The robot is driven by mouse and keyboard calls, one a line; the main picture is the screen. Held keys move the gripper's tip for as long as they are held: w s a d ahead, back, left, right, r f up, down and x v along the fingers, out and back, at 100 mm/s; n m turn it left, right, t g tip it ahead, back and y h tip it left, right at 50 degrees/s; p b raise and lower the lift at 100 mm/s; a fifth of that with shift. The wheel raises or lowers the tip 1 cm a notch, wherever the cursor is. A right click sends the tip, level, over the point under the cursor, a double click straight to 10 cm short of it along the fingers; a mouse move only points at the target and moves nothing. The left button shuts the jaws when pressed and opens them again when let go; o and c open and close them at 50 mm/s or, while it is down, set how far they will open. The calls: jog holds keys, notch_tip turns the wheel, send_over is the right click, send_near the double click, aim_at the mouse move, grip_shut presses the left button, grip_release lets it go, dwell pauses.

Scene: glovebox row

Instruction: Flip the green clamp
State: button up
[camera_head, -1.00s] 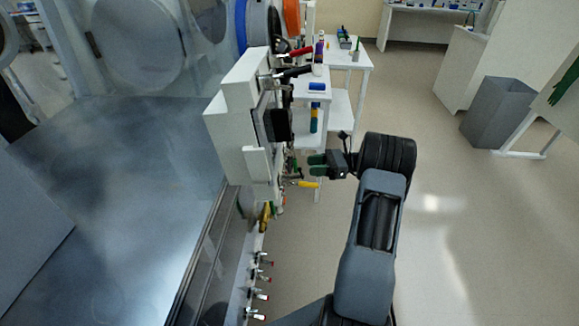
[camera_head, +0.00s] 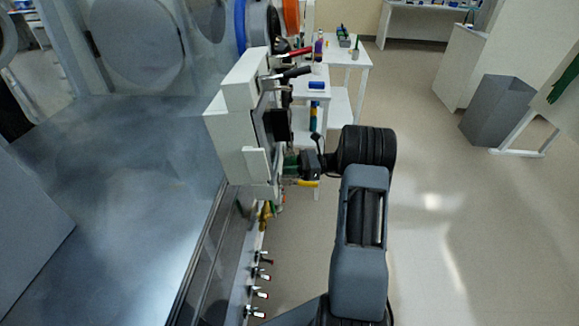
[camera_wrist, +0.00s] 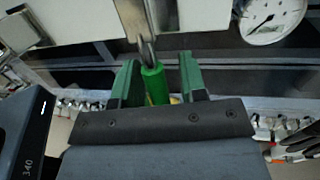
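The green clamp handle (camera_wrist: 155,82) hangs from a metal lever in the wrist view, pointing toward me. My gripper (camera_wrist: 160,80) has dark green fingers, one on each side of the handle. Its fingers are open, with a visible gap between the right finger and the handle and a narrower one on the left. In the head view my gripper (camera_head: 291,165) is at the lower right side of the white glovebox door housing (camera_head: 232,125). The green clamp cannot be made out apart from the fingers there.
A red-handled clamp (camera_head: 298,52) and a black-handled clamp (camera_head: 293,72) sit higher on the housing. A yellow handle (camera_head: 306,183) is just below my gripper. A round gauge (camera_wrist: 272,18) is at upper right. Several small valves (camera_head: 262,275) line the lower edge.

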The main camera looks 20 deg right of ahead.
grip_shut()
